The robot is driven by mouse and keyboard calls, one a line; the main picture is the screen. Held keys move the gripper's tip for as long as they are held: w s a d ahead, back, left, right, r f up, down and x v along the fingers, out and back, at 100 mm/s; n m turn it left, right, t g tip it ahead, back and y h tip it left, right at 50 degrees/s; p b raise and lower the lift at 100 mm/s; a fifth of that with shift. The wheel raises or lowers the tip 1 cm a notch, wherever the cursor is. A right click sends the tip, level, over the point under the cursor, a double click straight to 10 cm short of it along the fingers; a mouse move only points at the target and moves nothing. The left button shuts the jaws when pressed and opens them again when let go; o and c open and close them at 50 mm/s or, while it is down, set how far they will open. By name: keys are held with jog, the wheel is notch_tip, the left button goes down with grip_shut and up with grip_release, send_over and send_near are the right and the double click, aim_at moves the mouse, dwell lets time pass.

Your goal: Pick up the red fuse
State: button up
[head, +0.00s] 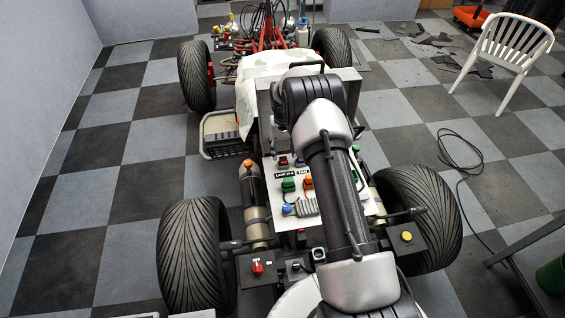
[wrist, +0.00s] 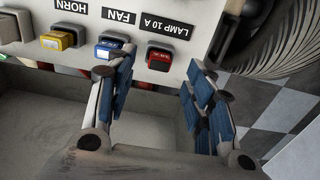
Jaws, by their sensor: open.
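The red fuse (wrist: 160,58) sits in the pale panel under the upside-down LAMP 10 A label in the wrist view. It looks dark red with a black upper part. In the head view the red fuse (head: 283,161) is a small dark red block above the same label. My gripper (wrist: 160,64) is open and empty in the wrist view, with one blue-padded finger to each side of the fuse. I cannot tell how far the fingertips are from the panel. In the head view my arm hides the gripper.
A blue fuse (wrist: 111,44) under the FAN label is close to the left finger. A yellow fuse (wrist: 60,39) is farther left. A tyre (wrist: 290,35) lies to the right of the panel. Green, orange and blue blocks sit lower on the panel (head: 272,190).

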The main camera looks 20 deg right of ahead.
aim_at(283, 158)
jog(key=f, duration=0.1)
jog(key=f+b, duration=0.1)
jog(key=f, duration=0.2)
jog(key=shift+w+f, duration=0.25)
jog(key=shift+c, duration=0.5)
jog(key=c, duration=0.9)
jog(key=shift+o, duration=0.2)
jog(key=shift+r, duration=0.15)
